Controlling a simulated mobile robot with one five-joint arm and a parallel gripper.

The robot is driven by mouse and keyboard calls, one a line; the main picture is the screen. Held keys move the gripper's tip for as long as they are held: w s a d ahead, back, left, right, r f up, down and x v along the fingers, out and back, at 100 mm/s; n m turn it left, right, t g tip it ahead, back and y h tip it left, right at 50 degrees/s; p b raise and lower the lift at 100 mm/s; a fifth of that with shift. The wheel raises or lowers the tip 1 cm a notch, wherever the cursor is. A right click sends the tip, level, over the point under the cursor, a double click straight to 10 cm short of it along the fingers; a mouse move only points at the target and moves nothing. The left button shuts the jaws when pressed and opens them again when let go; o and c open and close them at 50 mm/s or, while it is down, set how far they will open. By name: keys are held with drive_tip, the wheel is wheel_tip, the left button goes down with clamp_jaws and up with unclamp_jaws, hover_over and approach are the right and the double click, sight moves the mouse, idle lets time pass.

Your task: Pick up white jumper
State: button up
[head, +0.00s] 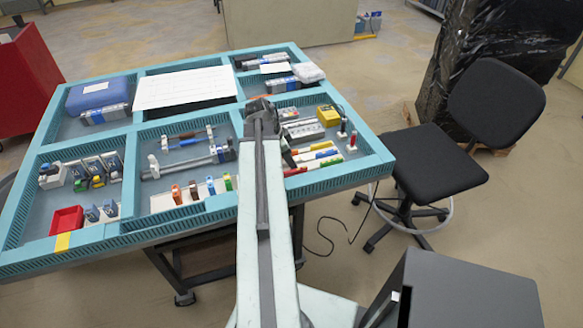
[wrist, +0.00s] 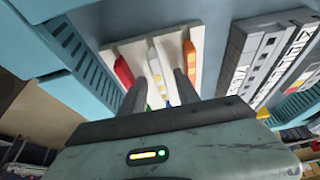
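A white jumper (wrist: 157,66) lies in a row of coloured jumpers on a pale holder (wrist: 136,50) in the wrist view. A red jumper (wrist: 123,72) is to its left and a yellow-orange one (wrist: 189,52) to its right. My gripper (wrist: 159,80) is open, its two fingers on either side of the white jumper in the picture. I cannot tell whether they touch it or how far off they are. In the head view my arm hides the fingertips, and the jumper row (head: 314,160) lies in the right compartment, partly behind the arm.
The teal divided tray table (head: 330,182) has raised walls. Grey terminal blocks (wrist: 262,52) lie right of the jumpers in the wrist view. A black chair (head: 440,160) stands at the right.

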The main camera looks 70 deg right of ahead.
clamp_jaws()
drive_tip(key=shift+r, duration=0.1)
wheel_tip(320, 180, up, 10)
drive_tip(key=p, duration=1)
